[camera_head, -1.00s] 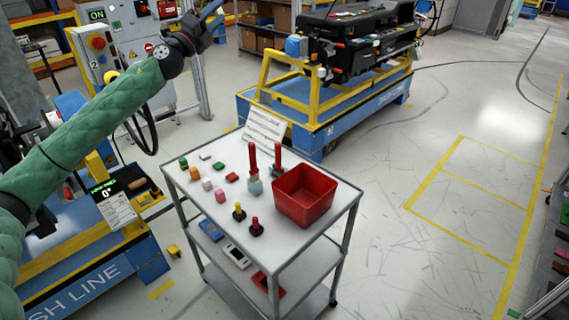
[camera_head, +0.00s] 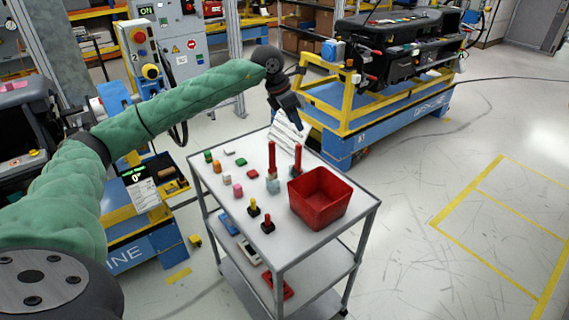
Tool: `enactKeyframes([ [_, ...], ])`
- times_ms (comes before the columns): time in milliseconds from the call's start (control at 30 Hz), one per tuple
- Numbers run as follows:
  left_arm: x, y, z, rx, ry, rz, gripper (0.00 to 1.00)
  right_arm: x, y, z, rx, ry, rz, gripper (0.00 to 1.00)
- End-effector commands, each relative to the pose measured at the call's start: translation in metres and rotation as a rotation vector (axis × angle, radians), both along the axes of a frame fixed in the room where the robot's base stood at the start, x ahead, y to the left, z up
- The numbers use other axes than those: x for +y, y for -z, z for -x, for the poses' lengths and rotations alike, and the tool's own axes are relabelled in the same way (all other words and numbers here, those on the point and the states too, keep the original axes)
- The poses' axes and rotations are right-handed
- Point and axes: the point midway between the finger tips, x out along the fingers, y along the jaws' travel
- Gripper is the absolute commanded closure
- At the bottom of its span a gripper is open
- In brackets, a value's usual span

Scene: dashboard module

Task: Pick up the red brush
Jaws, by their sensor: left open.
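Two tall upright red handles, a left one (camera_head: 271,157) and a right one (camera_head: 297,157), stand on the cart top, each with a pale blue-grey lower part. A short red-handled piece with a black base (camera_head: 267,223) stands nearer the front. I cannot tell for sure which is the red brush. My left gripper (camera_head: 291,119) is open and empty, pointing down above the back edge of the cart, behind the tall handles and apart from them. It partly covers a white printed sheet. My right gripper is not in view.
A red bin (camera_head: 320,197) stands right of the handles. Several small coloured blocks lie to their left, with a yellow-handled black-based piece (camera_head: 254,207) in front. The grey cart (camera_head: 300,247) has lower shelves. A yellow-and-blue frame (camera_head: 385,118) stands behind; open floor lies right.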

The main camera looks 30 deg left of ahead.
Motion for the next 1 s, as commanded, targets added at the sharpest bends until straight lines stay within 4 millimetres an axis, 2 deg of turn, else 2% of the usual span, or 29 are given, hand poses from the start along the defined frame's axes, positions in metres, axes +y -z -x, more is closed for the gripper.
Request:
enactKeyframes([
  [100,0.025,0.009,0.017,0.094,-0.006,-0.137,0.54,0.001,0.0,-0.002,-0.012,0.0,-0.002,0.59],
  [300,0.049,0.014,0.041,0.224,-0.005,-0.266,0.54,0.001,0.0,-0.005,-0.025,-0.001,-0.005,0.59],
  [533,0.055,0.019,0.05,0.27,0.0,-0.297,0.54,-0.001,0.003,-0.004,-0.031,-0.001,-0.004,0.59],
  [800,0.054,0.04,0.05,0.267,0.002,-0.295,0.54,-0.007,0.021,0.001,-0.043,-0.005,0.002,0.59],
  [1000,0.052,0.048,0.051,0.267,0.002,-0.295,0.54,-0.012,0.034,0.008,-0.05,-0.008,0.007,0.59],
])
